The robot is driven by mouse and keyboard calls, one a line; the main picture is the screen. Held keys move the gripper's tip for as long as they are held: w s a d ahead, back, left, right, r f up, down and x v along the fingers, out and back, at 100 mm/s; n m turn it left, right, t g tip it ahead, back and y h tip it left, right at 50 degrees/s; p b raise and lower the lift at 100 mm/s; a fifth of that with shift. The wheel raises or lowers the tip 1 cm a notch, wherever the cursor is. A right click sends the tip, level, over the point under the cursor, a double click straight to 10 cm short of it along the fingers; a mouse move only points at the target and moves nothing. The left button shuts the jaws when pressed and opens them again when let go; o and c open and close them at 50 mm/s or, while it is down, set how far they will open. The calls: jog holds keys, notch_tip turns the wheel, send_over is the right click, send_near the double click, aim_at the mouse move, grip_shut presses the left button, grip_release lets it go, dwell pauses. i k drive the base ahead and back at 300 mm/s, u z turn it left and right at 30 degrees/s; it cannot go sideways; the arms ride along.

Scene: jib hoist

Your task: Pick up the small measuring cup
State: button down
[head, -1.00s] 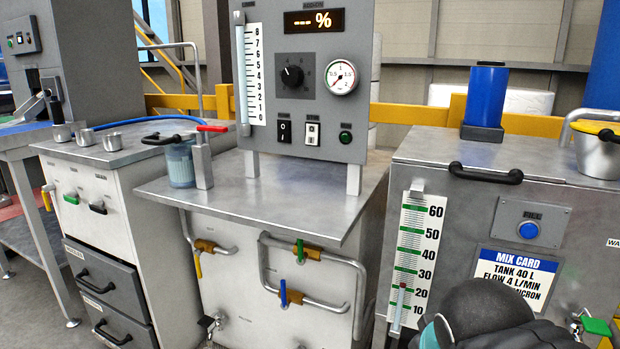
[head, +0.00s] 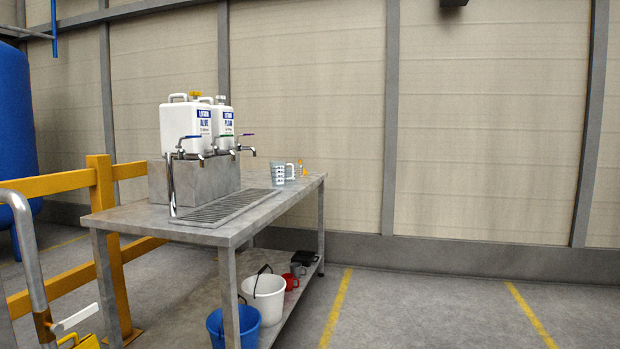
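Clear cups with printed marks stand close together near the right end of a metal table (head: 265,212) in the head view. The front cup (head: 278,174) looks bluish and overlaps a handled cup (head: 290,173) beside it. Something with an orange part (head: 302,168) shows just behind them, mostly hidden. They are far off and small, so I cannot tell which is the small measuring cup. My gripper is not in view.
Two white canisters (head: 185,127) with taps stand on a grey block (head: 210,180) above a drip grate (head: 222,210). The lower shelf holds a white bucket (head: 266,300), a blue bucket (head: 240,328) and a red mug (head: 291,282). A yellow rail (head: 102,240) stands left. Floor at right is clear.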

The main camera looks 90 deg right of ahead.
aim_at(289, 172)
jog(key=z, duration=3.35)
jog(key=i, duration=1.9)
jog(key=z, duration=0.25)
jog(key=i, duration=1.45)
jog(key=u, duration=0.25)
